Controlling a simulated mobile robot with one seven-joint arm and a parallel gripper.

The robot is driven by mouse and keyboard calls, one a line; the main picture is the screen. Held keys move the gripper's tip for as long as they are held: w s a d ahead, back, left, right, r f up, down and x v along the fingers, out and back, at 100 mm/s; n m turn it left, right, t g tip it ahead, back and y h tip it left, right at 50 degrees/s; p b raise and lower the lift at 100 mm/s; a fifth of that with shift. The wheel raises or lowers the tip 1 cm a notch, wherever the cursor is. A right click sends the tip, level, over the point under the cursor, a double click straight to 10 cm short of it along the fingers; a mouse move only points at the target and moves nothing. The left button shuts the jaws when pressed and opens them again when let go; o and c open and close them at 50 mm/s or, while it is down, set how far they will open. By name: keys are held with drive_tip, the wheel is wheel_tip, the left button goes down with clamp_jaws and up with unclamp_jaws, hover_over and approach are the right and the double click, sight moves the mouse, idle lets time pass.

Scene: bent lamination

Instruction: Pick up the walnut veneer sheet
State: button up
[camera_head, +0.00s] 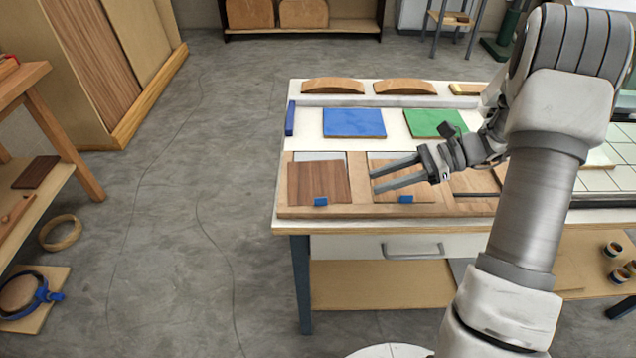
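A dark reddish-brown sheet (318,183), which looks like the walnut veneer, lies flat in the left section of a wooden tray (300,212) at the table's front. A blue tab (320,202) sits at its front edge. My gripper (373,181) is open and empty, its two fingers pointing left. The fingertips are just right of the dark sheet, over a lighter tan sheet (388,165) in the neighbouring section. Their height above the tray is hard to tell. My arm hides the right part of the tray.
Behind the tray lie a blue panel (354,122) and a green panel (432,122). Curved wooden pieces (333,86) stand at the table's back edge. A blue bar (290,118) is at the left edge. Another dark board (36,172) lies on a left bench.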

sight(327, 199)
drive_tip(key=b+x, duration=0.1)
drive_tip(key=x, duration=1)
drive_tip(key=shift+a+f, duration=0.3)
clamp_jaws()
idle(0.9)
